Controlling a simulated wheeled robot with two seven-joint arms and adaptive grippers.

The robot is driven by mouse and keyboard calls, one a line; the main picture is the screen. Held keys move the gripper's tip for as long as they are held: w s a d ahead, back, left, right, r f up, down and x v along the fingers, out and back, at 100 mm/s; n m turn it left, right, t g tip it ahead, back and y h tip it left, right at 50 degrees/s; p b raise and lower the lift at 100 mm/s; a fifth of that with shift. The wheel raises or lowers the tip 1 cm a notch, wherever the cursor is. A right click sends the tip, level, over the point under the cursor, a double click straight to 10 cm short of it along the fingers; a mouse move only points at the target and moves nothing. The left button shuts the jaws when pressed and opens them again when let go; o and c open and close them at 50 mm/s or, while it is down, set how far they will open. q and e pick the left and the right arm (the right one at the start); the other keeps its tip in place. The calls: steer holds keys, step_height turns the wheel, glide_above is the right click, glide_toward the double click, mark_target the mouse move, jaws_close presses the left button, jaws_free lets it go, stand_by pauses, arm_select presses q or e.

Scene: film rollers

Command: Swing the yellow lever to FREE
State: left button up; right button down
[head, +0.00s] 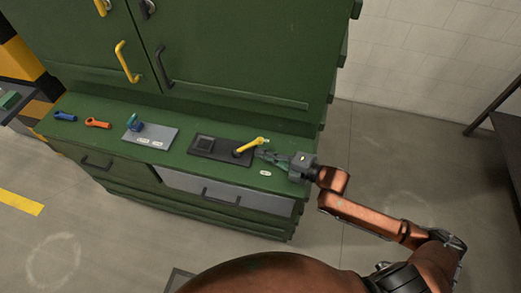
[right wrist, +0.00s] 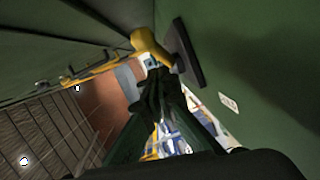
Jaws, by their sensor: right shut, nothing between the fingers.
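The yellow lever (head: 250,147) sits on a dark plate (head: 222,153) on the green cabinet's ledge. Its arm slants up to the right from its pivot. My right gripper (head: 268,156) is shut and empty, just right of the lever's free end. In the right wrist view the lever (right wrist: 150,44) shows just beyond the closed fingertips (right wrist: 158,82), with the dark plate (right wrist: 188,54) beside it. I cannot tell whether the fingers touch the lever. My left gripper is not in view.
A grey plate (head: 157,137) with a blue-green knob (head: 135,122) sits left of the dark plate. An orange tool (head: 98,123) and a blue tool (head: 65,116) lie farther left. Cabinet doors with handles (head: 127,62) rise behind the ledge. The floor right of the cabinet is open.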

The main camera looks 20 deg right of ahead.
mark_target(256, 144)
steer(key=shift+w+d+f, duration=0.1)
steer(key=shift+w+f, duration=0.1)
steer(key=shift+w, duration=0.75)
steer(key=shift+w+d+r+p, duration=0.2)
steer(key=shift+w+p, duration=0.2)
steer(key=shift+w, duration=0.2)
steer(key=shift+w+d+f, duration=0.1)
steer(key=shift+w, duration=0.15)
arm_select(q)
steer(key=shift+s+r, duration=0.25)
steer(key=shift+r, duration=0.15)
arm_select(e)
steer(key=shift+f, duration=0.1)
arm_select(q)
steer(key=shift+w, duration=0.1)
